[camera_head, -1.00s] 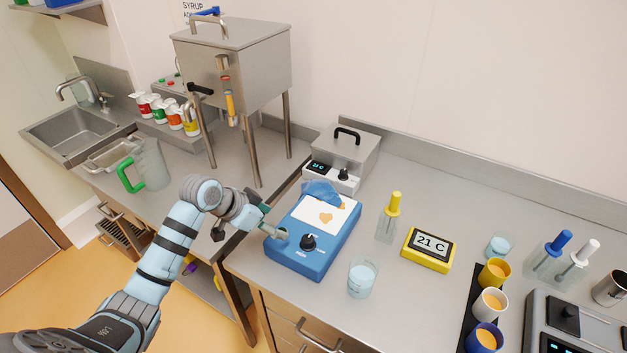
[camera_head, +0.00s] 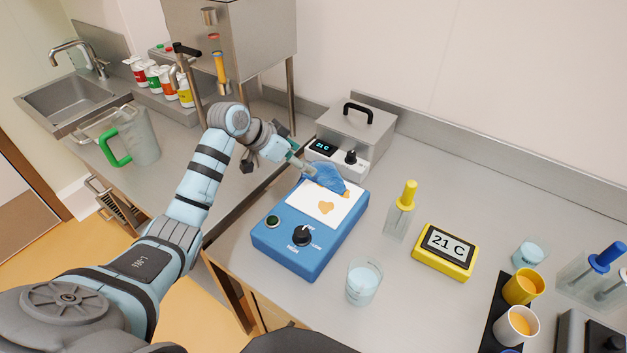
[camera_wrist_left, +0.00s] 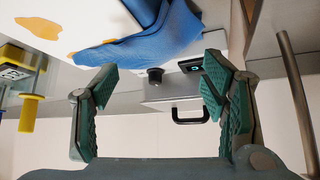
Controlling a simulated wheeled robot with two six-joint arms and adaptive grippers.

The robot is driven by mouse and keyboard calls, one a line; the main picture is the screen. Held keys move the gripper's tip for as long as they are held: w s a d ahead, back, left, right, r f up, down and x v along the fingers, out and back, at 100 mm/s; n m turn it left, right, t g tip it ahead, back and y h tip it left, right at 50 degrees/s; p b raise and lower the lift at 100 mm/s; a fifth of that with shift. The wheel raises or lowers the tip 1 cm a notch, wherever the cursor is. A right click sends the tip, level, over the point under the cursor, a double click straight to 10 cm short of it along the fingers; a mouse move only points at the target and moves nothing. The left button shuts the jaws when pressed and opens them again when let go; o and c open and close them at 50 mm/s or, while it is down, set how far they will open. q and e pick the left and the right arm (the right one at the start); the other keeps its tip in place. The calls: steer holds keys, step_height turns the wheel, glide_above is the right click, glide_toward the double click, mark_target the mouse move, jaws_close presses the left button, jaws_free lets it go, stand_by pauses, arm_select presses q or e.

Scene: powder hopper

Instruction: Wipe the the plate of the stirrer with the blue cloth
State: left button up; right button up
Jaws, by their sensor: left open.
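The blue stirrer (camera_head: 310,248) stands on the counter with a white plate (camera_head: 318,203) on top. Orange-yellow spills (camera_head: 326,208) mark the plate, and they also show in the left wrist view (camera_wrist_left: 40,27). The blue cloth (camera_head: 326,178) lies crumpled on the plate's far edge and shows in the left wrist view (camera_wrist_left: 140,40). My left gripper (camera_head: 303,167) is at the cloth's left side in the head view. In the left wrist view its green-padded fingers (camera_wrist_left: 155,85) are spread apart with nothing between them, and the cloth lies just beyond. My right gripper is not in view.
A steel water bath (camera_head: 356,135) with a black handle stands right behind the stirrer. A beaker (camera_head: 363,283), a yellow-topped holder (camera_head: 402,212) and a yellow thermometer display (camera_head: 444,252) stand to the right. The steel hopper (camera_head: 260,40) is at the back left.

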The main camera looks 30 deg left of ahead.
mark_target(318, 168)
arm_select(q)
steer(key=x, duration=0.5)
steer(key=shift+w+a+r, duration=0.2)
steer(key=shift+w+a, duration=0.05)
steer(key=shift+w, duration=0.15)
steer(key=shift+s+r, duration=0.1)
steer(key=shift+s, duration=0.15)
steer(key=shift+s+r, duration=0.15)
steer(key=shift+s, duration=0.05)
steer(key=shift+w+d+f, duration=0.15)
steer(key=shift+w+f, duration=0.2)
steer(key=shift+s+r, duration=0.1)
steer(key=shift+s, duration=0.1)
steer(key=c, duration=0.7)
steer(key=shift+s, duration=0.1)
steer(key=c, duration=0.8)
jaws_close()
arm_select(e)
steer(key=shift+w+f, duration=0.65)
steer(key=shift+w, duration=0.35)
